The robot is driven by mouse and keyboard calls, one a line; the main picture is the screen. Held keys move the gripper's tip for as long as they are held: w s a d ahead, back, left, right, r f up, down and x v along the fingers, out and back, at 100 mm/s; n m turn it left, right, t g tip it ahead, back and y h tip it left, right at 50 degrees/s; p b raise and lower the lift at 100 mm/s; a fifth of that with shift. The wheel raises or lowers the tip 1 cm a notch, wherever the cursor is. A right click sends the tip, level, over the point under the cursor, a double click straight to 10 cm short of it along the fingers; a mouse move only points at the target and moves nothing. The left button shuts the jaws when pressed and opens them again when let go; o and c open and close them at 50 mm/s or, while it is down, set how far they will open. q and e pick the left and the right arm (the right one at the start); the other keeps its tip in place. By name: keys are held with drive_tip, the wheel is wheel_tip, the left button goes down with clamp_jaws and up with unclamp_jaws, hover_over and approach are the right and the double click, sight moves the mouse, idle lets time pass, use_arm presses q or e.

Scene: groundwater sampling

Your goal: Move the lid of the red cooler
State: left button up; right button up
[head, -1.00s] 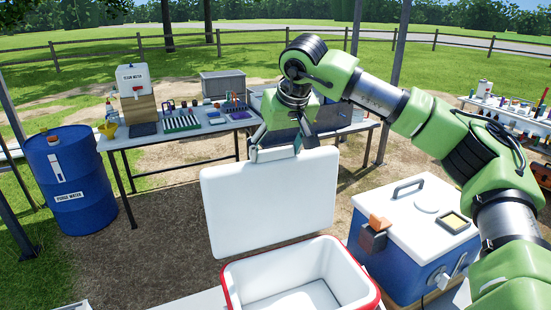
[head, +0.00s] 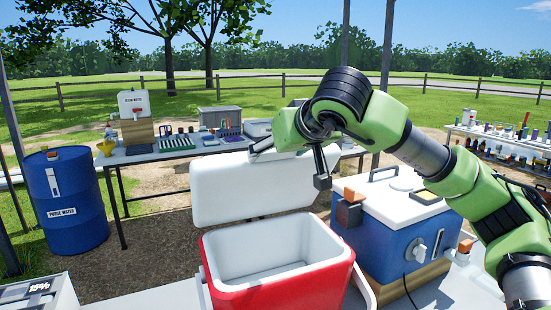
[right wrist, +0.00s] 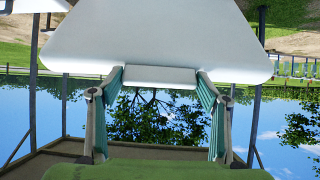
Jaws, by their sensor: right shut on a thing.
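The red cooler (head: 285,288) stands open in front of me in the head view, with its white inside showing. Its white lid (head: 235,190) is raised upright behind the opening, a flat panel partly covered by my right arm. My right gripper (head: 292,162) is at the lid's upper right part. In the right wrist view, the fingers of the right gripper (right wrist: 160,77) sit at both ends of a white block on the edge of the lid (right wrist: 160,40), shut on it. My left gripper is not in view.
A blue cooler (head: 395,235) with a white top stands close to the right of the red one. A blue drum (head: 70,200) stands at the left. A table (head: 135,157) with sampling gear is behind. A box with a display (head: 40,292) is at the lower left.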

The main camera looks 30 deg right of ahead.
drive_tip(key=shift+s+a+f+b, duration=0.1)
drive_tip(key=shift+s+f+b, duration=0.3)
drive_tip(key=shift+s+f, duration=0.5)
drive_tip(key=shift+c, duration=0.2)
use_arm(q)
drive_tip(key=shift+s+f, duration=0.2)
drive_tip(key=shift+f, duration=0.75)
use_arm(e)
drive_tip(key=shift+o, duration=0.2)
drive_tip(key=shift+s+f, duration=0.4)
drive_tip(key=shift+s, duration=0.15)
drive_tip(key=o, duration=1.6)
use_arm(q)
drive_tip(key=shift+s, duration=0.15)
use_arm(e)
drive_tip(key=shift+w, duration=0.2)
drive_tip(key=shift+s+r, duration=0.1)
drive_tip(key=shift+r, duration=0.05)
drive_tip(key=v, duration=1.1)
drive_tip(key=shift+s+a+r, duration=0.1)
drive_tip(key=shift+s+r, duration=0.1)
drive_tip(key=shift+s, duration=0.1)
